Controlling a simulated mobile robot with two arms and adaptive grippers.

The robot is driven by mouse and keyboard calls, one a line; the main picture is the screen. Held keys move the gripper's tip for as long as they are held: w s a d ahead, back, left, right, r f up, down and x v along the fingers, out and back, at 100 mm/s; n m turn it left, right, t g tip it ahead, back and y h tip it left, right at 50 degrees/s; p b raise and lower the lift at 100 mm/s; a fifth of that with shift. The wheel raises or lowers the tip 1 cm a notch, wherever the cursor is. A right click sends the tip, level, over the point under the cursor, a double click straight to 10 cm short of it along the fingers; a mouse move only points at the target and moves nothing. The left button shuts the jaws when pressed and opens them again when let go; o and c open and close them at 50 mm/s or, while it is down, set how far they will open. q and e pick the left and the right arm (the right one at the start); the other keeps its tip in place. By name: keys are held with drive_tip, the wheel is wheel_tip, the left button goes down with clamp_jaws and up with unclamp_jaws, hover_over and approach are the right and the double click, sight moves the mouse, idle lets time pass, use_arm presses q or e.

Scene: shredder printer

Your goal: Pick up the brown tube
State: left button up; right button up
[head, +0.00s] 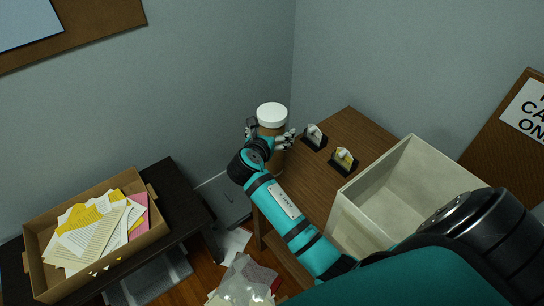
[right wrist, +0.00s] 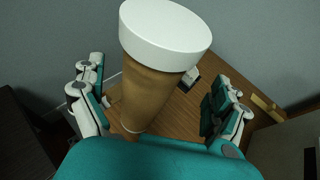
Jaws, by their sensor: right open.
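The brown tube (head: 270,152) stands upright with a white cap (head: 272,115) near the left corner of the wooden table (head: 350,125). My right gripper (head: 270,138) is at the tube, with fingers on its left and right sides. In the right wrist view the tube (right wrist: 150,90) rises between the two open fingers of the right gripper (right wrist: 158,108), with visible gaps on both sides. The lower part of the tube is partly hidden by my gripper in the head view. My left gripper is not in view.
Two small dark holders (head: 314,137) (head: 344,161) stand right of the tube. A large pale bin (head: 345,222) is on the table's right. A cardboard box (head: 150,238) of papers sits on a dark table at left. Papers (head: 232,243) lie on the floor.

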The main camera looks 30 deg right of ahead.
drive_tip(key=x, duration=0.5)
drive_tip(key=shift+w+a+f, duration=0.2)
drive_tip(key=shift+w+f, duration=0.1)
drive_tip(key=shift+f, duration=0.05)
drive_tip(key=shift+c, duration=0.4)
drive_tip(key=c, duration=1.6)
drive_tip(key=shift+c, duration=0.3)
drive_tip(key=shift+r, duration=0.1)
